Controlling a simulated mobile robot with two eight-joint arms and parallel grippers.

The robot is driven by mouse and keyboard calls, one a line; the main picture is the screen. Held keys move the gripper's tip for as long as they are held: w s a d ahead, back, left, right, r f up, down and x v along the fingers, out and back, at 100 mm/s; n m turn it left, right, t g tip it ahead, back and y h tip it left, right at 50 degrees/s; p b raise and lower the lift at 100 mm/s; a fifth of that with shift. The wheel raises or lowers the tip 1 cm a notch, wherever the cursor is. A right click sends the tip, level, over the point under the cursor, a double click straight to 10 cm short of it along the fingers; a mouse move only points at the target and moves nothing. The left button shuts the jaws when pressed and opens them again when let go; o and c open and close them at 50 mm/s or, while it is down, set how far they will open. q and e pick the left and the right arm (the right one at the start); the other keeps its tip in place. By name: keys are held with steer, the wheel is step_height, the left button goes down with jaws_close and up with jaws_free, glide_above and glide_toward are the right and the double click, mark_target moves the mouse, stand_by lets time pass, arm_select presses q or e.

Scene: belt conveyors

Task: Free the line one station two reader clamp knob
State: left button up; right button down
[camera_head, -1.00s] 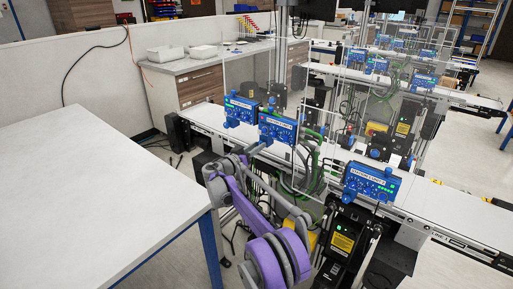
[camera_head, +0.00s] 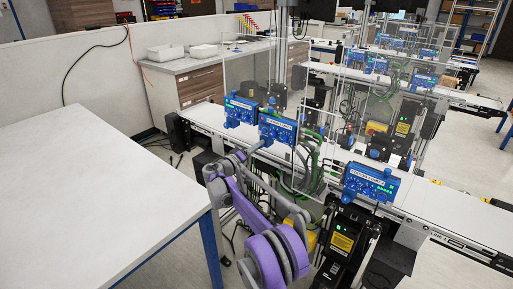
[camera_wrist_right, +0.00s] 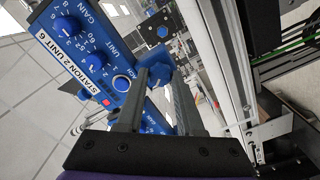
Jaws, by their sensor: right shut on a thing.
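The blue reader unit (camera_head: 278,127) hangs on the rail in the middle of the head view, and its label is too small to read there. In the right wrist view a blue panel (camera_wrist_right: 96,63), labelled station 2, fills the upper left with several blue dials. A blue clamp knob (camera_wrist_right: 160,75) sits beside its edge, between my fingertips. My right gripper (camera_wrist_right: 162,84) is shut on this knob, and the fingers partly hide it. In the head view my right gripper (camera_head: 264,143) reaches the unit's lower left side. My left gripper is not in view.
A second blue unit (camera_head: 241,110) stands close to the left, and another (camera_head: 369,182) is to the right, nearer me. Clear upright panels and green cables (camera_head: 313,160) crowd the space behind the gripper. A bare white table (camera_head: 90,200) fills the left.

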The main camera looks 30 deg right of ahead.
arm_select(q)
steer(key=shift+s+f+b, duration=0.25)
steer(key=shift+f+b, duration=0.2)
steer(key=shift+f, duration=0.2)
arm_select(e)
steer(key=n, duration=1.1)
steer(key=shift+f+n, duration=0.1)
steer(key=shift+n, duration=0.5)
steer(key=c, duration=0.5)
jaws_free()
steer(key=shift+c, duration=0.2)
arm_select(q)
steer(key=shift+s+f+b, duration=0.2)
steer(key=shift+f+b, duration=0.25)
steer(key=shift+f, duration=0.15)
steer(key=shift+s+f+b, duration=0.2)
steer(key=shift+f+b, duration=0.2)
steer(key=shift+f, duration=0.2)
arm_select(e)
steer(key=v, duration=1)
steer(key=shift+s+a, duration=0.2)
steer(key=shift+a, duration=0.15)
